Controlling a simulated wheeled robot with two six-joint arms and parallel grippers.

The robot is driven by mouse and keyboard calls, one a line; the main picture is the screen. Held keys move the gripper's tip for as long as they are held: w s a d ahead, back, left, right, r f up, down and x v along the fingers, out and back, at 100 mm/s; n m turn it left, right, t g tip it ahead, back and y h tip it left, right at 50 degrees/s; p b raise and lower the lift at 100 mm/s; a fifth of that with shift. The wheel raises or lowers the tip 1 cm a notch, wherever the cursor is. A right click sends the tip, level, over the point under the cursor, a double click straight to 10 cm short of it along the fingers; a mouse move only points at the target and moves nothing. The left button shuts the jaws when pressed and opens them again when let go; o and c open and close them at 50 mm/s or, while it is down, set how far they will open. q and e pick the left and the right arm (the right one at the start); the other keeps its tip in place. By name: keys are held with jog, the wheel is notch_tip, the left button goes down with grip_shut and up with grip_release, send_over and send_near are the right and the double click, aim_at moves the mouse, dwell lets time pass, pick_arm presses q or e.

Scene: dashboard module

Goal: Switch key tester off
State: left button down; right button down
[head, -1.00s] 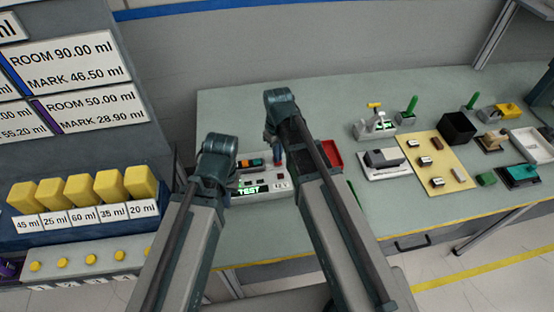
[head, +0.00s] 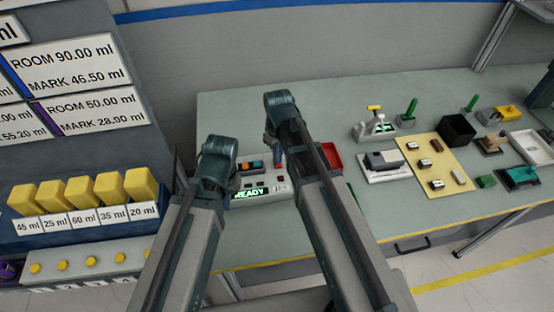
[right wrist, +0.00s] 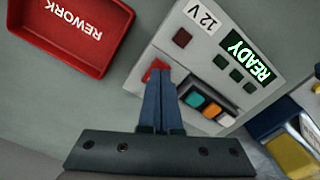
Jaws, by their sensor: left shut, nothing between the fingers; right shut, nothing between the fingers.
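The key tester (head: 262,190) is a pale grey box on the bench, partly hidden by my arms. Its lit green display reads READY (right wrist: 247,56). It also shows in the right wrist view (right wrist: 200,52), with a 12 V label, several dark square lamps and teal, orange and white keys (right wrist: 209,110). My right gripper (right wrist: 163,72) is shut and empty, its tips at a red button or switch (right wrist: 153,69) on the tester's edge. I cannot tell whether they touch. My left gripper (head: 216,172) is left of the tester, shut, its fingertips hidden.
A red REWORK tray (right wrist: 72,28) lies beside the tester. A shelf with yellow blocks (head: 82,188) stands to the left. A tan board with small parts (head: 437,160) and several fixtures occupy the right side of the bench. The back of the bench is clear.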

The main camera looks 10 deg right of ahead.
notch_tip(320, 180, up, 6)
jog(key=p, duration=0.5)
jog(key=shift+f, duration=0.1)
dwell(0.4)
jog(key=s+a+f+m+b, duration=0.1)
jog(key=s+a, duration=0.1)
jog(key=s, duration=0.5)
jog(key=s+a+f+m+h+b, duration=0.1)
jog(key=s+a+f+b, duration=0.1)
jog(key=s, duration=0.5)
jog(key=shift+a+f, duration=0.2)
jog(key=shift+a, duration=0.55)
